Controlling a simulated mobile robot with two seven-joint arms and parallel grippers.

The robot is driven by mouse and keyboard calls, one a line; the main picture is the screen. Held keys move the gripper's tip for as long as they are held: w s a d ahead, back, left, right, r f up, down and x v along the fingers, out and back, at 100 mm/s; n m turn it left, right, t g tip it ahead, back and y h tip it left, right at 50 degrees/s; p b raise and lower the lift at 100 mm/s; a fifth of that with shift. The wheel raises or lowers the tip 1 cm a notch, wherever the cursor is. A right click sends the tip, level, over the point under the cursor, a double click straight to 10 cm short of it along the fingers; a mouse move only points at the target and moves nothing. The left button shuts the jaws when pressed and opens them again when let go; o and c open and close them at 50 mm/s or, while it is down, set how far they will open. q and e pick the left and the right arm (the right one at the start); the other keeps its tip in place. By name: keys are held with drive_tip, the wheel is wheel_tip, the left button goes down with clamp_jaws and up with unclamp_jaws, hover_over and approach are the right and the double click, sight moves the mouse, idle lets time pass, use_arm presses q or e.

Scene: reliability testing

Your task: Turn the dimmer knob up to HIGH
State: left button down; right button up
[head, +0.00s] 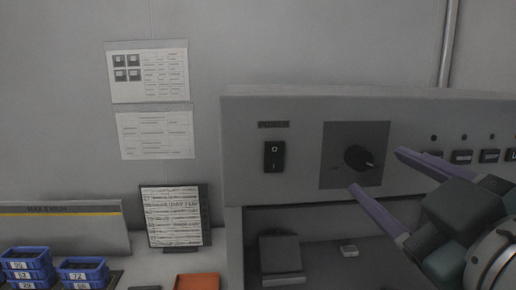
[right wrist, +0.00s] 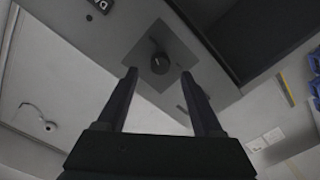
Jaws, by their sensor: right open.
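The dimmer knob (head: 357,157) is a dark round knob on a darker square plate (head: 336,146) on the front of a grey panel (head: 237,160). Its light pointer mark shows at its lower right in the head view. My right gripper (head: 376,170) is open, with its two purple fingers on either side of the knob as seen from the head, one above right and one below. In the right wrist view the knob (right wrist: 159,63) shows ahead of and between the two fingertips, with no visible contact. The plate's lettering is too small to read. My left gripper is not in view.
A power rocker switch (head: 274,157) sits left of the plate, and several small buttons (head: 462,157) sit to its right. Below the panel is an open recess with a dark box (head: 280,254). Blue bins (head: 84,270) and an orange tray (head: 198,281) stand at the lower left.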

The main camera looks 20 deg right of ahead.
sight(364, 163)
drive_tip(key=shift+p+x, duration=0.4)
drive_tip(key=shift+x, duration=1.7)
clamp_jaws()
